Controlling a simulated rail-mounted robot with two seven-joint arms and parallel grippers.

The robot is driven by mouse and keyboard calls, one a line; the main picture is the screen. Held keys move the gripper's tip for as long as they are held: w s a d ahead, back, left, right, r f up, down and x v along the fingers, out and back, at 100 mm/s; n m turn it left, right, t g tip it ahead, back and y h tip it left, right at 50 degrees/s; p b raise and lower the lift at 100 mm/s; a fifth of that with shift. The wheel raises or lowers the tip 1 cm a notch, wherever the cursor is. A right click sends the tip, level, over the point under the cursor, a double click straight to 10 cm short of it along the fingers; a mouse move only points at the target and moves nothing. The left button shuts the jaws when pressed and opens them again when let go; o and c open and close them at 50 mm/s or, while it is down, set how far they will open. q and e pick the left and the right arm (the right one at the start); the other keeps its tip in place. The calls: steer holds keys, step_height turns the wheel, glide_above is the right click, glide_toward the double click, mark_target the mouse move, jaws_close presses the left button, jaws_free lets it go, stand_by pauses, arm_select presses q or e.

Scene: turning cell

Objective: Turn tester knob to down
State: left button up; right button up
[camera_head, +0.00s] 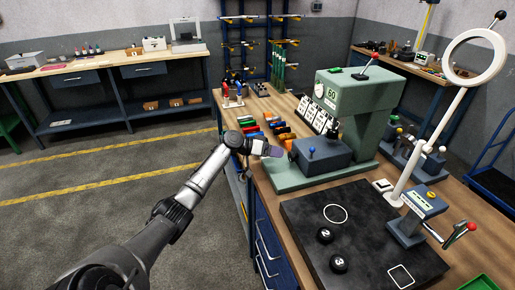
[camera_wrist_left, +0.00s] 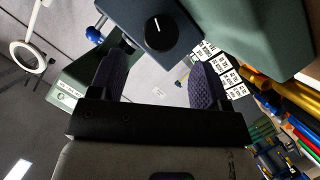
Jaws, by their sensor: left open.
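The tester is taken to be the green press-like machine (camera_head: 362,100) on the bench, with a blue-grey box (camera_head: 322,154) at its front. In the left wrist view, a round black knob (camera_wrist_left: 159,33) with a white pointer line sits on the face of this box (camera_wrist_left: 190,42). The line points toward the top of that picture. The knob does not show in the head view. My left gripper (camera_head: 270,150) is just left of the box. In the wrist view its purple-padded fingers (camera_wrist_left: 157,72) are open and apart, with the knob beyond them, untouched. My right gripper is out of view.
A blue-ball lever (camera_head: 311,149) rises from the box. Coloured handles (camera_head: 278,127) lie on the bench left of the machine. A black mat (camera_head: 362,240) with numbered black balls lies in front. A ring lamp (camera_head: 474,57) stands at right. Open floor lies left.

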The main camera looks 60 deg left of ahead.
arm_select(q)
steer(key=v, duration=0.7)
steer(key=shift+s+a, duration=0.15)
steer(key=shift+s, duration=0.2)
steer(key=shift+r, duration=0.15)
